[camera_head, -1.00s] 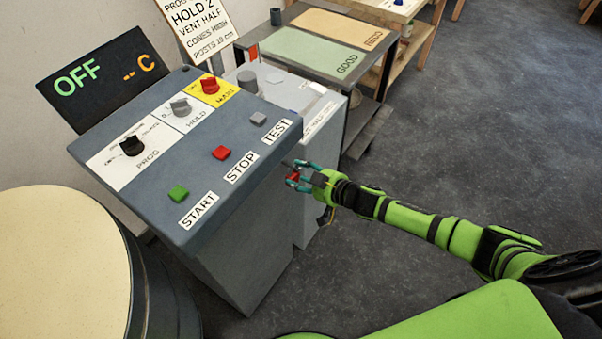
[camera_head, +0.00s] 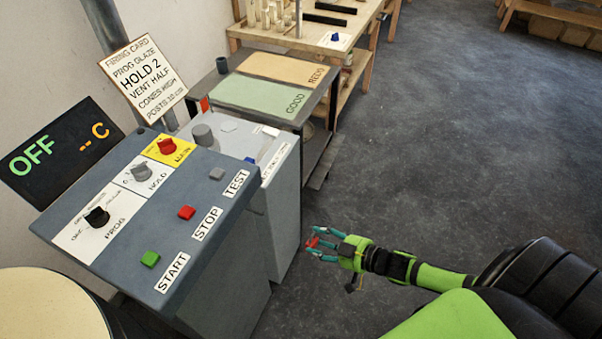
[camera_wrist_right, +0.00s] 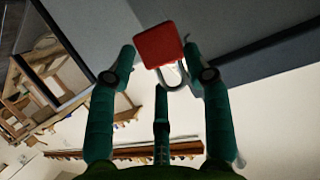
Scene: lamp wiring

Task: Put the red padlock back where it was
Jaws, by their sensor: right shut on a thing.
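The red padlock (camera_head: 312,243) is a small red block held in the fingers of my right gripper (camera_head: 322,245). It also shows in the right wrist view, where the red body (camera_wrist_right: 159,45) with a grey shackle sits between the fingertips of the gripper (camera_wrist_right: 160,75). My right gripper is shut on it, in the air to the right of the grey cabinets and apart from them. My left gripper is not in view.
The sloped control panel (camera_head: 170,215) carries green, red and grey buttons and several knobs. A lower grey cabinet (camera_head: 283,205) stands behind it, then a cart (camera_head: 318,150) with GOOD and REDO mats. A round drum top (camera_head: 45,310) is at lower left. The floor at right is clear.

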